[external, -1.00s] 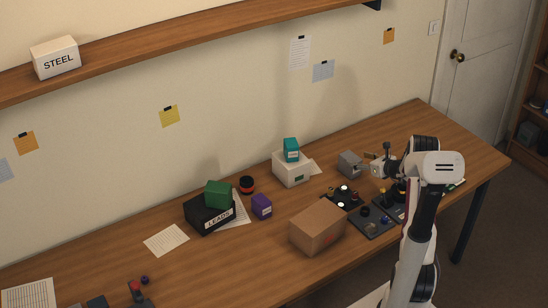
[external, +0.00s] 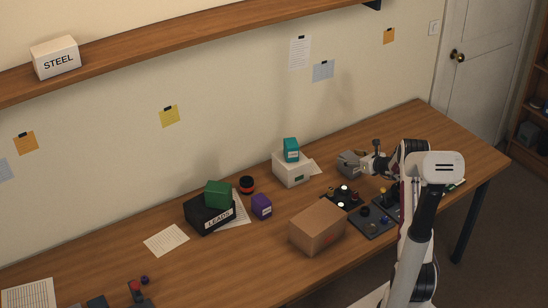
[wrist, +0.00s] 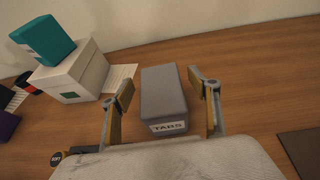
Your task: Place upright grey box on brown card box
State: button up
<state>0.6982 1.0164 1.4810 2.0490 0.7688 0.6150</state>
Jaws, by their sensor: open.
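The grey box (wrist: 163,94), labelled TABS, stands on the table near the wall. In the external view the grey box (external: 347,163) is at the right of the white box, partly behind my gripper. My gripper (external: 366,163) is open; in the wrist view its fingers (wrist: 161,95) are on either side of the grey box, with a visible gap at the right finger.
A white box (external: 291,168) with a teal box (external: 291,150) on top stands left of the grey box. A purple box (external: 262,206) and a black LEADS box (external: 209,213) are further left.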

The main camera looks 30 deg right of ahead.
jog(key=c, duration=1.4)
jog(key=shift+c, duration=0.2)
jog(key=shift+r, duration=0.15)
jog(key=shift+r, duration=4.9)
